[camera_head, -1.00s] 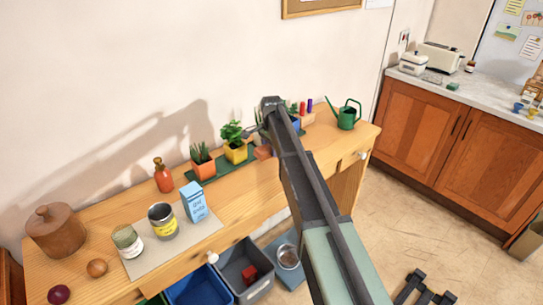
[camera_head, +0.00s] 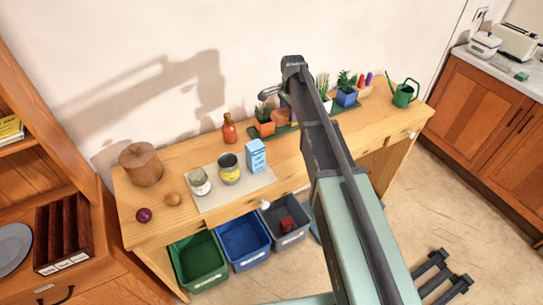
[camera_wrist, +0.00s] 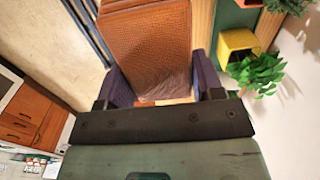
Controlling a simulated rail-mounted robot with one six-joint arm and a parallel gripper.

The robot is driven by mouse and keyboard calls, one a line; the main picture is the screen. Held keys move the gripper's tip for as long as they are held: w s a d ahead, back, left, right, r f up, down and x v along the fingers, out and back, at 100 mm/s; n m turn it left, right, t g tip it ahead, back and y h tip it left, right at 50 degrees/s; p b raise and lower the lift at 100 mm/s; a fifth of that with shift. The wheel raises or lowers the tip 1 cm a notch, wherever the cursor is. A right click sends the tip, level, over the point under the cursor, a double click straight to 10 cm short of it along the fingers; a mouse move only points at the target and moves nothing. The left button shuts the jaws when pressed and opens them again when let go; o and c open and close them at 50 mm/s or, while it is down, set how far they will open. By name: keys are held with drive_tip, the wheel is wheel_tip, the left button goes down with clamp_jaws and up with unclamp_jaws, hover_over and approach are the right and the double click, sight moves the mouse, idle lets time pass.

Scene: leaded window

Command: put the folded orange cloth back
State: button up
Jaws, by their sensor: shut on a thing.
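The folded orange cloth (camera_wrist: 150,45) fills the upper middle of the wrist view, with a woven-looking face. My gripper (camera_wrist: 160,88) is shut on it, with a dark finger on either side. In the head view my arm covers most of the gripper. A small orange patch (camera_head: 280,116) shows beside the arm above the wooden bench (camera_head: 330,150); I cannot tell whether it is the cloth.
Potted plants (camera_head: 265,122) and a green watering can (camera_head: 404,94) stand along the bench's back. A mat (camera_head: 222,197) holds cans and a blue carton. A dark slotted rack (camera_head: 62,235) with labels sits on the left cabinet. Green, blue and grey bins (camera_head: 242,243) stand below.

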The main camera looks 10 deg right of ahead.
sight(289, 155)
drive_tip(key=shift+d+f+b, duration=0.15)
drive_tip(key=shift+f+b, duration=0.15)
drive_tip(key=shift+f, duration=0.1)
wheel_tip(289, 155, down, 20)
drive_tip(key=b, duration=2)
drive_tip(key=shift+w+d, duration=0.1)
drive_tip(key=shift+d, duration=0.05)
drive_tip(key=shift+r+p, duration=0.35)
drive_tip(key=shift+f, duration=0.25)
drive_tip(key=o, duration=0.9)
drive_tip(key=shift+r, duration=0.1)
drive_tip(key=shift+c, duration=0.2)
wheel_tip(289, 155, up, 13)
drive_tip(key=p, duration=1.2)
drive_tip(key=s+a+n, duration=0.1)
drive_tip(key=s+n, duration=1.3)
drive_tip(key=s, duration=1.5)
drive_tip(key=shift+s+a+f, duration=0.2)
drive_tip(key=shift+a+f, duration=0.15)
